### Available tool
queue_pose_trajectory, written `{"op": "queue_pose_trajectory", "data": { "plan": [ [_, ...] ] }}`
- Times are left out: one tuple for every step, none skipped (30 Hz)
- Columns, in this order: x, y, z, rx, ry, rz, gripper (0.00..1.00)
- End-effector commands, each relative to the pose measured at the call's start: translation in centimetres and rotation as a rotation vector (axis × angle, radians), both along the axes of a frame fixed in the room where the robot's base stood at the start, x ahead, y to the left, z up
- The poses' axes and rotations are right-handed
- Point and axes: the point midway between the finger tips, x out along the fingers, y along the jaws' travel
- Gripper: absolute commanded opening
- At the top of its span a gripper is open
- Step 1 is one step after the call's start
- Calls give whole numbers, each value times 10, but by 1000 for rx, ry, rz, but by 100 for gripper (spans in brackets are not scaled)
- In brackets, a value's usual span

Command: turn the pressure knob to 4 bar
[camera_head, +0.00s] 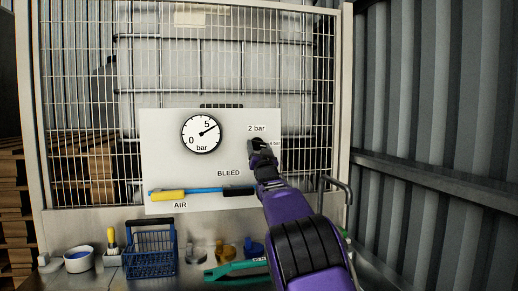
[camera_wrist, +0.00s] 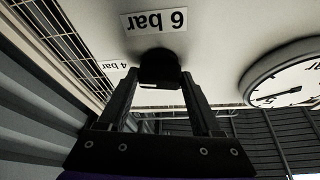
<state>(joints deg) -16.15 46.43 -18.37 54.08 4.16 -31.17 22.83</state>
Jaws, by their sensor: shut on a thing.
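The pressure knob is a black round knob (camera_wrist: 160,68) on a white panel (camera_head: 165,155). In the wrist view my gripper (camera_wrist: 161,80) is shut on it, one finger on each side. In the head view my gripper (camera_head: 262,153) reaches the panel's right part and mostly hides the knob. A "2 bar" label (camera_head: 257,128) is above the knob. The wrist view shows upside-down labels "6 bar" (camera_wrist: 154,21) and "4 bar" (camera_wrist: 115,66). The round gauge (camera_head: 201,134) has its needle pointing up and right, past the 5 mark. The knob's pointer direction is unclear.
Below the gauge a blue pipe (camera_head: 205,190) carries a yellow handle (camera_head: 167,196) marked AIR and a black handle (camera_head: 238,191) near BLEED. A blue basket (camera_head: 150,254), a white bowl (camera_head: 78,260) and small items stand on the bench. Wire mesh is behind the panel.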

Motion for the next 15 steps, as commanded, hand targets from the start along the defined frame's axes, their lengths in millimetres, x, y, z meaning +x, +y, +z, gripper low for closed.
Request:
{"op": "queue_pose_trajectory", "data": {
  "plan": [
    [0, 0, 0, 0, 0, 0, 19],
    [0, 0, 0, 0, 0, 0, 14],
    [0, 0, 0, 0, 0, 0, 10],
    [0, 0, 0, -1, 0, 0, 10],
    [0, 0, -1, -4, -1, -1, 10],
    [0, -1, -1, -16, -3, 0, 10],
    [0, -1, -2, -28, -5, -1, 10],
    [0, -1, -3, -45, -9, -1, 10],
    [0, -2, -3, -72, -15, -1, 10],
    [0, -2, -3, -94, -20, -1, 10],
    [0, -2, -2, -115, -24, -1, 10],
    [0, -2, -1, -142, -29, -2, 10],
    [0, -2, -1, -159, -32, -1, 10],
    [0, -2, -1, -174, -35, -1, 10],
    [0, -2, -1, -189, -37, -1, 10]
  ]
}}
